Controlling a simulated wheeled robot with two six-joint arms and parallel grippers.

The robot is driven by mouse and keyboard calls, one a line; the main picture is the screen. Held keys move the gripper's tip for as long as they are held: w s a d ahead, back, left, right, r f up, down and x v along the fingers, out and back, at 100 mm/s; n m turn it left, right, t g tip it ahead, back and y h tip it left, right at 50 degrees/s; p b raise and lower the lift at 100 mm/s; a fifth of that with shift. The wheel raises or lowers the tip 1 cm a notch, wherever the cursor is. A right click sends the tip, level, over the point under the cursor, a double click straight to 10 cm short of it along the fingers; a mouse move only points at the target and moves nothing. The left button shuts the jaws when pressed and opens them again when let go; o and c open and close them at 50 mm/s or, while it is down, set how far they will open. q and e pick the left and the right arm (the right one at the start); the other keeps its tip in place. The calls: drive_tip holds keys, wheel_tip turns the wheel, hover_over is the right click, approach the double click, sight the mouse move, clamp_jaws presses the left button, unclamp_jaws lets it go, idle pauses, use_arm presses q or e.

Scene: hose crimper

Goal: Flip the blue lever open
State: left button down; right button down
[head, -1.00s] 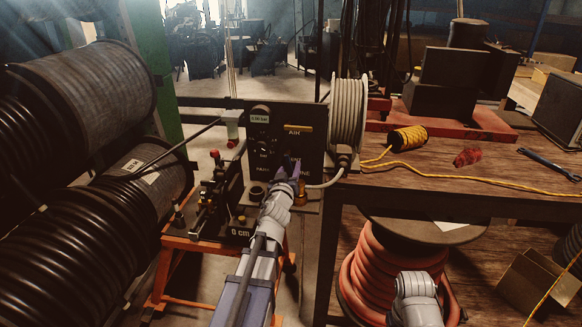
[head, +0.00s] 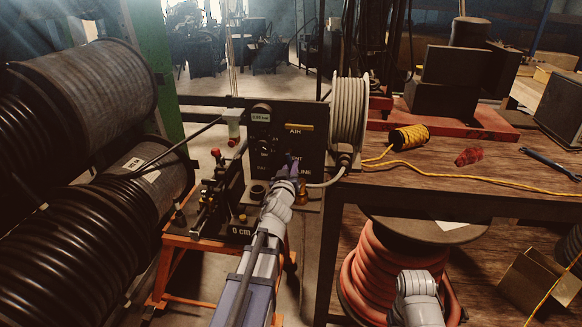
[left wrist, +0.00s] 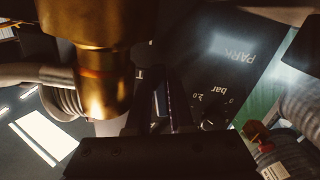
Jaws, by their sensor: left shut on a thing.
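My left gripper (head: 291,175) is at the lower right of the black control panel (head: 262,170), by the LINE lettering. It is shut on the blue lever (head: 294,166), of which only a small blue-purple piece shows at the fingertips in the head view. The fingers hide most of the lever. In the left wrist view the dark fingers (left wrist: 155,105) are close together with a thin bluish strip between them, in front of the panel. My right gripper is out of view; only part of my right arm shows at the bottom.
A brass fitting (left wrist: 95,60) is close beside the fingers in the left wrist view. A pressure dial (left wrist: 208,124) is on the panel. A grey hose reel (head: 348,110) stands right of the panel, and large black hose drums (head: 85,85) are at left.

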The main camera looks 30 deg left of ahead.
use_arm(q)
drive_tip(key=shift+a+m, duration=0.2)
drive_tip(key=shift+m, duration=0.6)
drive_tip(key=shift+s+a+f+m, duration=0.15)
drive_tip(key=shift+a+m, duration=0.15)
drive_tip(key=shift+m, duration=0.5)
drive_tip(key=c, duration=0.8)
unclamp_jaws()
drive_tip(key=shift+d, duration=0.1)
drive_tip(key=shift+d+n, duration=0.2)
drive_tip(key=shift+n, duration=0.6)
drive_tip(key=shift+n, duration=0.3)
